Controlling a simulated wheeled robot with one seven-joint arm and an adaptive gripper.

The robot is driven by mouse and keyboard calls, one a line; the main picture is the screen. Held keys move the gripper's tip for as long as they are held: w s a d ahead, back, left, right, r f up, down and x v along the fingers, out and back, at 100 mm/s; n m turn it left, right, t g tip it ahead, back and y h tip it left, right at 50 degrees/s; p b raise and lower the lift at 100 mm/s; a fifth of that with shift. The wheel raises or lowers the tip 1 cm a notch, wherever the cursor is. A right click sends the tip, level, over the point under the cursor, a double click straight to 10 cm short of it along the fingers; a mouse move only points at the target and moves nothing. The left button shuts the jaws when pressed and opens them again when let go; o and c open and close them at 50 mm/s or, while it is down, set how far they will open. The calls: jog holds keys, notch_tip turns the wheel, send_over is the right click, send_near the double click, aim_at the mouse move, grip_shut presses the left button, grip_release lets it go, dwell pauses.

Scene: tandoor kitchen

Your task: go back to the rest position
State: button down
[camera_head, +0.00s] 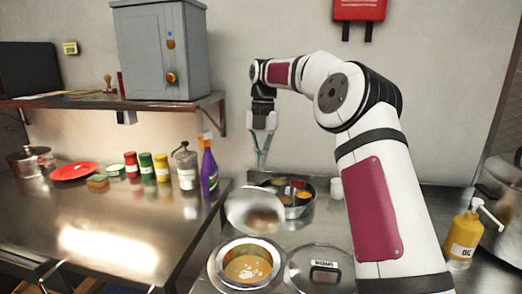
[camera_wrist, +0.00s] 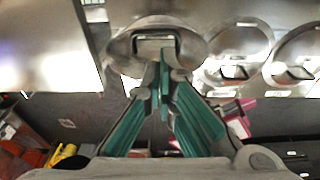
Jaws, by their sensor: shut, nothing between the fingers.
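My gripper (camera_head: 261,163) hangs from the raised arm with its fingers pointing down, in front of the back wall. It appears above the round spice tin (camera_head: 315,206) in the head view; the exact height is hard to judge. In the wrist view the green-padded fingers of my gripper (camera_wrist: 164,58) come together at the tips with nothing held. A shiny round metal thing lies beyond the tips there, partly hidden by them.
A tilted metal lid (camera_head: 243,207), a pot of yellow food (camera_head: 246,268) and a labelled lid (camera_head: 318,270) sit below. A purple spray bottle (camera_head: 208,170) and several jars line the left counter (camera_head: 110,225). A grey box (camera_head: 160,50) stands on the shelf. A yellow oil bottle (camera_head: 462,236) is right.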

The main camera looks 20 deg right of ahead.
jog(key=shift+w+d+r, duration=0.1)
jog(key=shift+r, duration=0.7)
jog(key=shift+w+d+r, duration=0.1)
jog(key=shift+r, duration=0.65)
jog(key=s+a+r+m+t+h, duration=0.1)
jog(key=s+a+r+m, duration=0.4)
jog(key=s, duration=0.4)
jog(key=s+a+r+m+t+h, duration=0.1)
jog(key=s+a+r+m+h, duration=0.1)
jog(key=s+a+m, duration=0.45)
jog(key=s+f+m+t+y, duration=0.1)
jog(key=s+f+m+t, duration=0.1)
jog(key=s+f+m, duration=0.3)
jog(key=s+f+m+t, duration=0.1)
jog(key=s+f+m, duration=0.4)
jog(key=s+m, duration=0.7)
jog(key=s, duration=0.6)
jog(key=shift+s+t+y, duration=0.3)
jog(key=shift+t+y, duration=0.1)
jog(key=shift+d, duration=0.2)
